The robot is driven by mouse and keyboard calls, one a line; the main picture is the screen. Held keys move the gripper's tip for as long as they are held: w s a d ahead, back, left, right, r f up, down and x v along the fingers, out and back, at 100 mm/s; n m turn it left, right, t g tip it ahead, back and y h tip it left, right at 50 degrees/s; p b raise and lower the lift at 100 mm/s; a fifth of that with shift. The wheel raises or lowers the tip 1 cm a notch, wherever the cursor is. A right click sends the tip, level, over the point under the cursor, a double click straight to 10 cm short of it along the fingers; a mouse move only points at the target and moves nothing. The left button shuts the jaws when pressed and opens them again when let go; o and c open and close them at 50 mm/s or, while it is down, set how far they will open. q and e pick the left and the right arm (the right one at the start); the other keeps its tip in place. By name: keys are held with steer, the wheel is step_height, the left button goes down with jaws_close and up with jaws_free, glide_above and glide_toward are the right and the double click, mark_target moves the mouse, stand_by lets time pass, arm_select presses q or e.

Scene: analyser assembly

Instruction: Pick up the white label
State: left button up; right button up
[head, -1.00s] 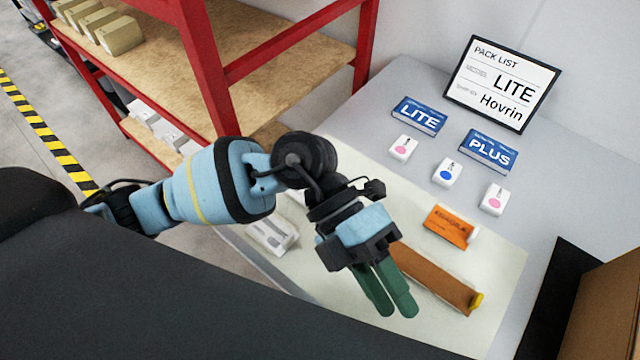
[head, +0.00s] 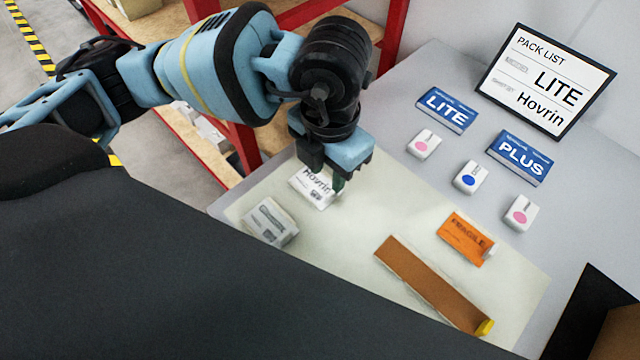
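The white label (head: 313,188), printed "Hovrin", lies on the pale mat (head: 365,215) in the head view, beside a grey-white package. My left gripper (head: 338,183) points down at the label's right edge. Its dark green fingers are mostly hidden by the gripper body, so I cannot tell whether they are apart or touch the label. The upper part of the label is covered by my wrist. My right gripper is not in view.
The grey-white package (head: 270,222) sits just left of the label. Blue LITE (head: 447,109) and PLUS (head: 519,158) boxes, small white devices and a pack list (head: 545,80) stand behind.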

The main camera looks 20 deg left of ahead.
mark_target(328, 195)
arm_select(q)
steer(key=shift+d+f, duration=0.15)
steer(key=shift+f, duration=3.2)
steer(key=shift+c, duration=0.4)
jaws_close()
